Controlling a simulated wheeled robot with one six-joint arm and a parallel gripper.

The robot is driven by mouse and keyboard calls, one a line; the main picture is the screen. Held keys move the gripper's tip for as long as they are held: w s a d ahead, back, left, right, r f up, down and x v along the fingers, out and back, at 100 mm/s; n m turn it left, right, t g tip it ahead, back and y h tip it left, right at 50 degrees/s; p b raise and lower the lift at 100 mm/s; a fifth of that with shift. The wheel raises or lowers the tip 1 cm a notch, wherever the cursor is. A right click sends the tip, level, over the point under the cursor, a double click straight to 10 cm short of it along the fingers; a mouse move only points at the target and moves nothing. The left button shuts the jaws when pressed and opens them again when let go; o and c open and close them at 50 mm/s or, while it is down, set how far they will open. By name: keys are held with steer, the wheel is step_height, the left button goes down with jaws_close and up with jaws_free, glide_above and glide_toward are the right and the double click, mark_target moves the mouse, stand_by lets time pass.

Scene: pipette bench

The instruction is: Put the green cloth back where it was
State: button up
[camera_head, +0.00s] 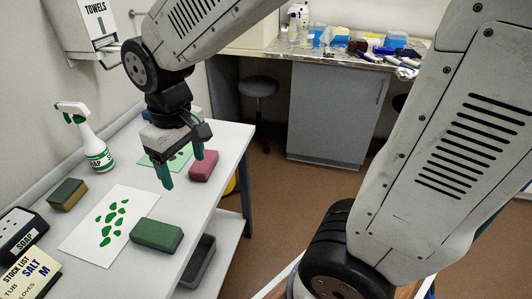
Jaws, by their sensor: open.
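A flat, pale green piece with darker green marks (182,158) lies on the white side table, partly hidden behind my gripper. It may be the green cloth, but I cannot tell for sure. My gripper (182,165) points down over the table with its two teal fingers apart and nothing visible between them. Its fingers overlap the pale green piece in the picture; I cannot tell whether they touch it. A white sheet with several green blotches (85,229) lies nearer. A dark green sponge (157,235) sits at that sheet's right edge.
A red sponge (204,165) lies right of my gripper. A green-brown sponge (67,194) and a soap spray bottle (94,143) stand on the left. A stock list sign (28,272) is at the near left. A cluttered bench (335,60) and a stool (258,88) are behind.

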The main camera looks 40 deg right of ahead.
steer(key=s+d+r+m, duration=0.2)
steer(key=s+d+r, duration=0.1)
steer(key=s+d, duration=0.2)
steer(key=s+d+r+m, duration=0.2)
steer(key=s+d, duration=0.3)
steer(key=s, duration=0.4)
steer(key=shift+s+d+r+t, duration=0.3)
steer(key=shift+s+r+t, duration=0.1)
steer(key=shift+r, duration=0.05)
